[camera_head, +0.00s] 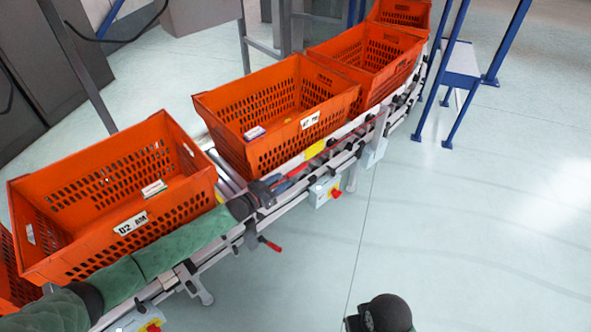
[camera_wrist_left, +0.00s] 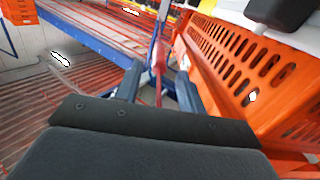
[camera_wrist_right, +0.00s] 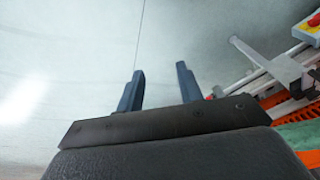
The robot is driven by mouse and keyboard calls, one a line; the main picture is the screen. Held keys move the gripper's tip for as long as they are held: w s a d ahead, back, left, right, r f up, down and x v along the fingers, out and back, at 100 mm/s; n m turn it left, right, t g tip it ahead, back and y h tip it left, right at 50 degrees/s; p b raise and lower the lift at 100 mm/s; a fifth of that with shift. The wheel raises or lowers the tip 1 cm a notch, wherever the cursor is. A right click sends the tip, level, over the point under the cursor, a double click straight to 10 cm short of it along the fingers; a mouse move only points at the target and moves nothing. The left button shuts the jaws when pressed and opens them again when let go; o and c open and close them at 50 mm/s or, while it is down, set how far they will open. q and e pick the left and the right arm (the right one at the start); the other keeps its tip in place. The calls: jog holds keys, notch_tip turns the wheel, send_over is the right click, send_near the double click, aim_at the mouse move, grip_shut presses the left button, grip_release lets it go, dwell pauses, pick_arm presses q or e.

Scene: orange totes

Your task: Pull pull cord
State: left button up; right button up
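The pull cord is a thin red line (camera_head: 345,150) along the outer side of the conveyor rail in the head view. In the left wrist view the red cord (camera_wrist_left: 158,85) runs between the two fingers of my left gripper (camera_wrist_left: 158,72). Those fingers stand apart on either side of it; I cannot make out contact. In the head view my left gripper (camera_head: 284,186) is at the rail, beside the middle orange tote. My right gripper (camera_wrist_right: 160,70) is open and empty above bare floor; its fingers do not show in the head view.
Orange totes (camera_head: 250,105) stand in a row on the conveyor (camera_head: 222,172), and one (camera_head: 100,195) is close beside my left arm. A control box with a red button (camera_head: 325,191) hangs under the rail. Blue posts (camera_head: 505,45) stand at the back right. The right floor is clear.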

aim_at(296, 172)
pick_arm(q)
jog(key=p+x, duration=0.1)
jog(key=x, duration=0.5)
jog(key=shift+w+d+p, duration=0.15)
jog(key=shift+w+p, duration=0.05)
jog(key=shift+p, duration=0.1)
jog(key=shift+w+d, duration=0.35)
jog(key=shift+d, duration=0.1)
grip_shut()
pick_arm(e)
notch_tip(296, 172, down, 8)
jog(key=w, duration=0.1)
jog(key=shift+w+r, duration=0.15)
jog(key=shift+r, duration=0.05)
